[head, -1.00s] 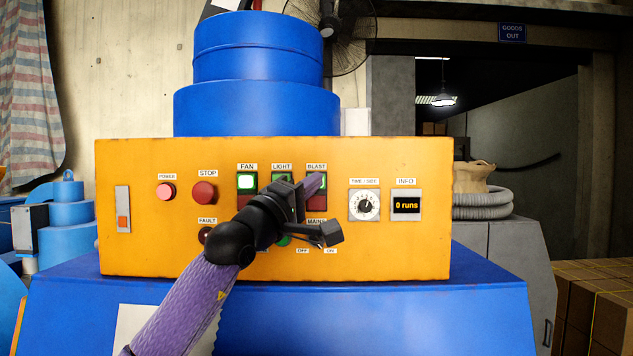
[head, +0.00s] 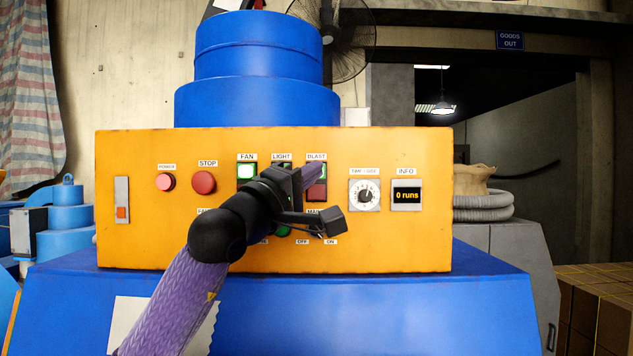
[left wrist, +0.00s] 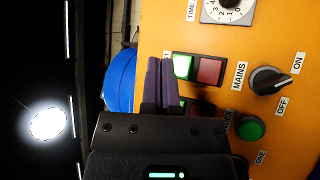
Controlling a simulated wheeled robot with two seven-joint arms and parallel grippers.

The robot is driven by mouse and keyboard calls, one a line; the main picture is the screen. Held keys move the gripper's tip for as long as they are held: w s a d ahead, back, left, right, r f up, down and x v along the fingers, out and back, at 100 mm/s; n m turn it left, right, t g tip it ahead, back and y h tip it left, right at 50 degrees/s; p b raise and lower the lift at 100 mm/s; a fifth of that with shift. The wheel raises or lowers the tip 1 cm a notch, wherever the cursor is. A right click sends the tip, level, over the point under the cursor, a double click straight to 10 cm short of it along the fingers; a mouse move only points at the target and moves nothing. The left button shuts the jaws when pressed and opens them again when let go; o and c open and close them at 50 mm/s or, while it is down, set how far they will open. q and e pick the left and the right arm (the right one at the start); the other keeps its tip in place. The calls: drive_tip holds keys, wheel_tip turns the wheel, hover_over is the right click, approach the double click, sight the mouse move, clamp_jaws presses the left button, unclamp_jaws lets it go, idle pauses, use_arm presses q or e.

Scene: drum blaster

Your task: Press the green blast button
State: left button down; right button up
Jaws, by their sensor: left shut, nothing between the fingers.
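The green blast button (head: 323,171) is on the orange panel under the BLAST label, partly hidden by my fingers in the head view. A red button (head: 317,191) sits directly below it. In the left wrist view the blast button (left wrist: 182,66) glows green, with the red one (left wrist: 209,71) beside it. My left gripper (head: 314,170) is shut and empty, its purple fingertips close to the blast button. In the left wrist view the fingertips (left wrist: 160,62) lie just to the left of the button. I cannot tell whether they touch the panel. My right gripper is not in view.
The orange panel (head: 410,240) also carries a lit green FAN button (head: 247,171), a red STOP button (head: 204,182), a timer dial (head: 364,195) and an INFO display (head: 407,197) reading 0 runs. A black MAINS switch (left wrist: 269,80) is near the fingers.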

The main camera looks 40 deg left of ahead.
use_arm(q)
drive_tip(key=shift+s+d+b, duration=0.4)
drive_tip(key=shift+s+d, duration=0.4)
drive_tip(key=shift+s, duration=0.15)
